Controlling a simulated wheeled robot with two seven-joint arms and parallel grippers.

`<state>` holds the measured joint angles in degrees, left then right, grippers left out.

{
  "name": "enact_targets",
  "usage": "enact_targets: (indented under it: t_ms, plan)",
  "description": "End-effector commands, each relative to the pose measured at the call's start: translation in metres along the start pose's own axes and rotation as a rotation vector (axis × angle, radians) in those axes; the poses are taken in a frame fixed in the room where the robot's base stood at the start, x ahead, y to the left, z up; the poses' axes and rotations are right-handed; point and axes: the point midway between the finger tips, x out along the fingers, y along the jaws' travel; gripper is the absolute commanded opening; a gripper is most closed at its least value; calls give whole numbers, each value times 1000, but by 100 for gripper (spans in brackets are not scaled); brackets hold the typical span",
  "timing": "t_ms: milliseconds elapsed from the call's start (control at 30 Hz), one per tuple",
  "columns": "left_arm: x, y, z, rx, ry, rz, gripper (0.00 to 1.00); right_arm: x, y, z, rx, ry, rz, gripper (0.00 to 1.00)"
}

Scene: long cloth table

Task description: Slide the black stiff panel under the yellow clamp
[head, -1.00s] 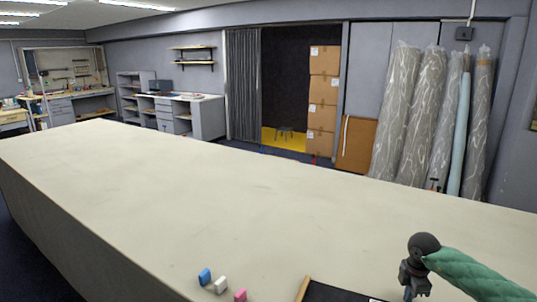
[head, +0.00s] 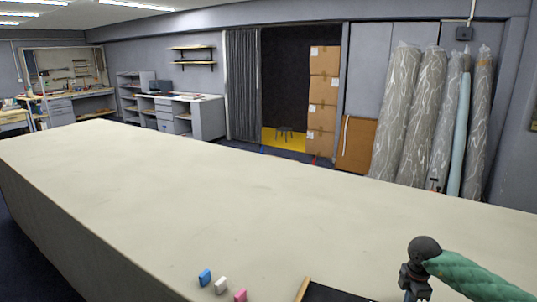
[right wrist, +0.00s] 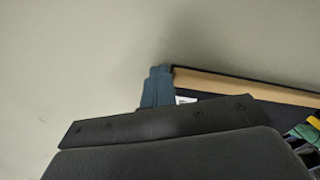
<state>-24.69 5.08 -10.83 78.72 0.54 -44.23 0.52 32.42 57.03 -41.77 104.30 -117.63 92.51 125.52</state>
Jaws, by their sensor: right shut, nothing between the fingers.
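The black panel (head: 335,293) shows at the bottom edge of the head view, mostly cut off. A pale wooden strip (head: 303,289) runs along its left side. In the right wrist view a black surface (right wrist: 225,97) with a tan strip (right wrist: 245,87) and a small white label lies behind my gripper. My right gripper (right wrist: 157,87) is shut and empty, its blue-grey fingers beside the end of the strip. Whether they touch it I cannot tell. A small yellow and green thing (right wrist: 308,133) is cut off at the right edge; I cannot tell whether it is the yellow clamp.
Wrapped rolls (head: 430,115) lean on the far wall.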

Motion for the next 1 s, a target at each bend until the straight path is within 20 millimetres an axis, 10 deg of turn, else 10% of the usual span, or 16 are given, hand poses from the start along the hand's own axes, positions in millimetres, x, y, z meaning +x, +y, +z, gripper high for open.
enact_targets:
  t_ms: [1000]
  plan:
    - [-6, 0, -1, 0, 0, 0, 36, -19, 0, 0, 0, 0, 1, 0]
